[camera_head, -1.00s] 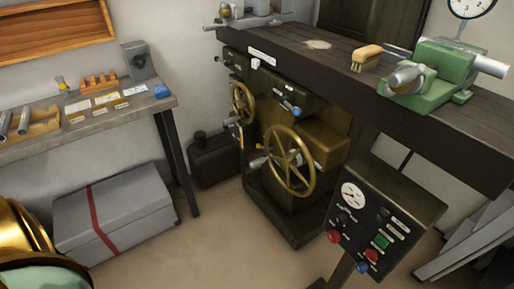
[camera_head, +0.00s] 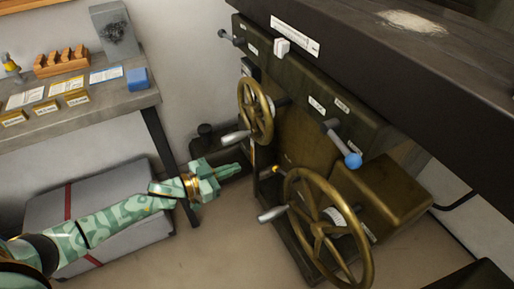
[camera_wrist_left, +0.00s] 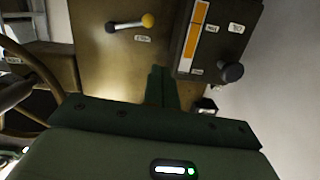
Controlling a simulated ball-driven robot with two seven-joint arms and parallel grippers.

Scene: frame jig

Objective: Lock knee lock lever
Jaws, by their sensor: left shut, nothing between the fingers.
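My left gripper (camera_head: 232,170) is shut and empty, reaching in from the left in front of the machine's side. Its narrow closed fingers also show in the left wrist view (camera_wrist_left: 162,80). A short lever with a yellow ball end (camera_wrist_left: 130,23) sits on the machine face beyond the fingers, apart from them, with a small label beside it. A small yellow tip also shows in the head view (camera_head: 278,170), between the two handwheels. The label is too small to read. A blue-ball lever (camera_head: 342,146) hangs higher on the machine. My right gripper is out of view.
A small brass handwheel (camera_head: 262,110) and a large one (camera_head: 325,228) with grey handles stand close to my left gripper. A dark box with an orange strip (camera_wrist_left: 195,35) and a black knob (camera_wrist_left: 231,72) flanks the lever in the wrist view. A grey lidded box (camera_head: 100,195) lies below my arm.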

